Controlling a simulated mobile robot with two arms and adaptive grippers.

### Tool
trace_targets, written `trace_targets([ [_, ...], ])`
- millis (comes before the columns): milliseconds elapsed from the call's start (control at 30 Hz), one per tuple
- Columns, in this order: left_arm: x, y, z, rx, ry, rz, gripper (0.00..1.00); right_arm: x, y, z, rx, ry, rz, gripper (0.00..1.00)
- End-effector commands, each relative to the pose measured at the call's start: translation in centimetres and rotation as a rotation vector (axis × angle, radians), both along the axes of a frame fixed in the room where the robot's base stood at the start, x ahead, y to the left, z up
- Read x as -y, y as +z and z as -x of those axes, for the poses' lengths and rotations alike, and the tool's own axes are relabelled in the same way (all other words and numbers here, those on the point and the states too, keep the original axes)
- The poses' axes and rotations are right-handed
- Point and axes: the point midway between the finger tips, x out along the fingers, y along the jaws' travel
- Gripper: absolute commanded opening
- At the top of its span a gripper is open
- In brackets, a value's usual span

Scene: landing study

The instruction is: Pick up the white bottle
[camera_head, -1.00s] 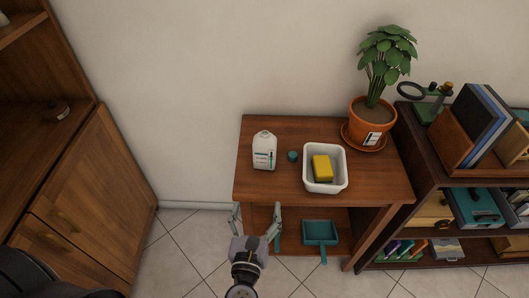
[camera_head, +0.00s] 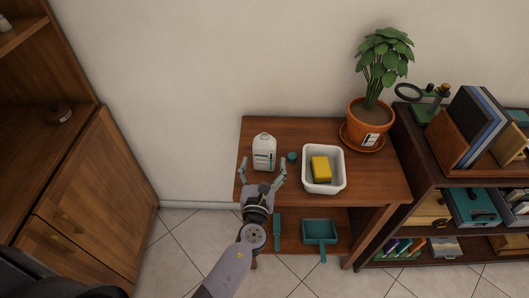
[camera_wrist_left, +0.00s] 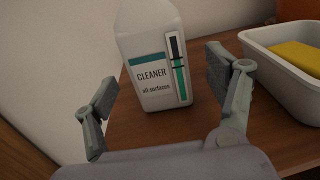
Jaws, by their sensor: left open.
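The white bottle (camera_head: 264,150) stands upright near the left end of the small wooden table (camera_head: 280,128). In the left wrist view the bottle (camera_wrist_left: 150,50) carries a "CLEANER all surfaces" label with teal bands. My left gripper (camera_head: 262,170) is open just in front of the bottle at the table's front edge. In the left wrist view its two fingers (camera_wrist_left: 170,98) are spread, with the bottle beyond and between them. No contact with the bottle shows. My right gripper is not in view.
Right of the bottle are a small teal cap-like object (camera_head: 292,156) and a white tub (camera_head: 339,182) holding a yellow sponge (camera_head: 320,169). A potted plant (camera_head: 371,112) stands at the back right. A teal dustpan (camera_head: 320,230) lies on the lower shelf.

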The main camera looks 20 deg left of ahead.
Motion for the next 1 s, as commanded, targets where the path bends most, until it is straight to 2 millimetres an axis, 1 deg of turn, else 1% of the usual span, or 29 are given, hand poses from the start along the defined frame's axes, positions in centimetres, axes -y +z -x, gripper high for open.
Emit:
trace_targets([
  [33, -0.3, 0.3, -0.9, 0.002, 0.001, 0.001, 0.78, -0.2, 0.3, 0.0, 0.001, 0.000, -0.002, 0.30],
  [100, -0.5, 0.3, -2.0, 0.002, 0.000, 0.001, 0.78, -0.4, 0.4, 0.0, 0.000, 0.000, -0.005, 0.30],
  [233, -0.8, 0.1, -3.6, 0.002, 0.000, 0.000, 0.78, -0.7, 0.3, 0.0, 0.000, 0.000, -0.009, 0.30],
  [333, -0.9, 0.1, -4.1, 0.001, 0.000, 0.000, 0.78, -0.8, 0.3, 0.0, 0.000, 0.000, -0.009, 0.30],
  [533, -0.9, 0.1, -4.2, 0.001, 0.000, 0.001, 0.78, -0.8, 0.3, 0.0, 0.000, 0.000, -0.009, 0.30],
  [1000, -0.9, 0.1, -4.1, 0.001, 0.000, 0.001, 0.48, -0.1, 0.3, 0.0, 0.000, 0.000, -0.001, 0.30],
])
